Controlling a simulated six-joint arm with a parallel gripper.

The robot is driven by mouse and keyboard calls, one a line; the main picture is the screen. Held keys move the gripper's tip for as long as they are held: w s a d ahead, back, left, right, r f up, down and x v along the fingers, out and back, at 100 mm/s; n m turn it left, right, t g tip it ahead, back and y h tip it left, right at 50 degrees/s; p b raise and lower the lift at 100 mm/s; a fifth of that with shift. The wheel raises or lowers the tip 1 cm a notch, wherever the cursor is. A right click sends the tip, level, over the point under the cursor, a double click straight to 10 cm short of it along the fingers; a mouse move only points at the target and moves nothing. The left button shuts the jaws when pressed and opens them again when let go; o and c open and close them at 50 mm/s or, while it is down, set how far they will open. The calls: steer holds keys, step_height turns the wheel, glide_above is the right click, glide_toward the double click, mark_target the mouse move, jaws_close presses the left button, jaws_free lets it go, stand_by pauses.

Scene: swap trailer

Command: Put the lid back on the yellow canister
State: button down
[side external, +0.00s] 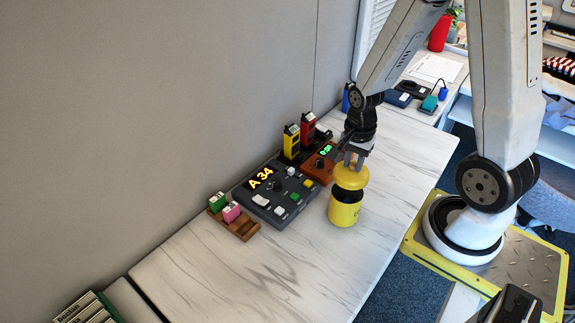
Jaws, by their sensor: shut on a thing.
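The yellow canister (344,211) stands upright on the marble-patterned table, with a dark band around its upper part. The yellow lid (351,177) is a round cap directly above the canister. My gripper (354,164) points down and is shut on the top of the lid. The lid looks slightly off to the right of the canister's middle.
Left of the canister is a grey control box (273,196) with a lit display. Behind it stand a yellow device (291,141) and a red device (308,130). A wooden tray (245,228) holds small blocks. The front of the table (270,275) is clear.

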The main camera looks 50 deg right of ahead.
steer(key=shift+f, duration=0.1)
steer(key=shift+f, duration=3.05)
steer(key=shift+f, duration=0.15)
stand_by(0.5)
jaws_free()
steer(key=shift+r, duration=0.2)
steer(key=shift+r, duration=3.3)
